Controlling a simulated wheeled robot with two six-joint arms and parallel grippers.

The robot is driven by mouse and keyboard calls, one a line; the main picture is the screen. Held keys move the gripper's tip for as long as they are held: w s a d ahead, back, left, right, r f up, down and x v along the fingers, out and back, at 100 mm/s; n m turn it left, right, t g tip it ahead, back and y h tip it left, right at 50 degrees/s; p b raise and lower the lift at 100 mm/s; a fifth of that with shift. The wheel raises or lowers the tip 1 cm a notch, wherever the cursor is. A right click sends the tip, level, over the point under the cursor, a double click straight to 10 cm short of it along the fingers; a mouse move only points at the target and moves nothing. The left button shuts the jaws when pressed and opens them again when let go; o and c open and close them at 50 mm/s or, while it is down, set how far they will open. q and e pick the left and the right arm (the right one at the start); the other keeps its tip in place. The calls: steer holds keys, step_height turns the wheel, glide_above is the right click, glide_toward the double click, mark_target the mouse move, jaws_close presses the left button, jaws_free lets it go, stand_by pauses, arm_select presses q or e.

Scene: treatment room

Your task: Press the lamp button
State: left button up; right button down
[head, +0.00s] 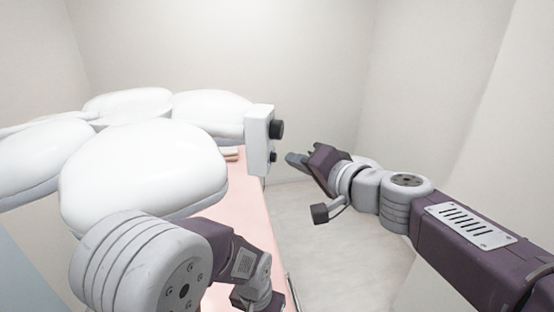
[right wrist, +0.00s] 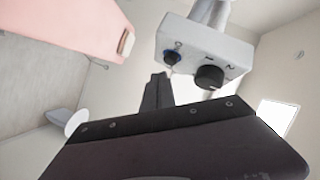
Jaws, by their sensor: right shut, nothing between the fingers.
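The lamp (head: 143,165) has several large white rounded heads at the left of the head view. A white control box (head: 260,135) is fixed at its right end. The box also shows in the right wrist view (right wrist: 200,42), with a small blue-dark button (right wrist: 172,57) beside a larger black knob (right wrist: 209,77). In the head view the knob (head: 277,129) sits above the small button (head: 273,157). My right gripper (head: 290,158) is shut and empty, its tips just right of the button, seemingly a small gap away. In the right wrist view its fingers (right wrist: 157,88) point toward the button.
A pink treatment bed (head: 245,205) lies below the lamp, with a small beige item (head: 231,153) on it. Pale floor (head: 320,255) is clear right of the bed.

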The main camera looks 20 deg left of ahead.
steer(key=w+d+b, duration=0.1)
steer(key=d, duration=0.5)
steer(key=shift+b, duration=0.3)
steer(key=shift+a, duration=0.1)
steer(key=d+f+m+g+h+b, duration=0.1)
steer(key=d+f+h+b, duration=0.4)
steer(key=f, duration=0.8)
steer(key=d+f+g+h+b, duration=0.1)
steer(key=d+f+b, duration=0.1)
steer(key=d+f, duration=0.85)
steer(key=s+d+f+g+h, duration=0.2)
steer(key=s+d+f, duration=0.2)
steer(key=s+f, duration=0.2)
steer(key=s+d+f+n+g+h+b, duration=0.1)
steer(key=s+d+f, duration=0.3)
steer(key=f, duration=0.5)
steer(key=s+d+f+g+h+b, duration=0.1)
steer(key=s+d+f+g+h, duration=0.1)
steer(key=s+f, duration=0.5)
steer(key=d+f+h, duration=0.1)
steer(key=d, duration=0.1)
steer(key=shift+s+d+g, duration=0.3)
steer(key=shift+d, duration=0.05)
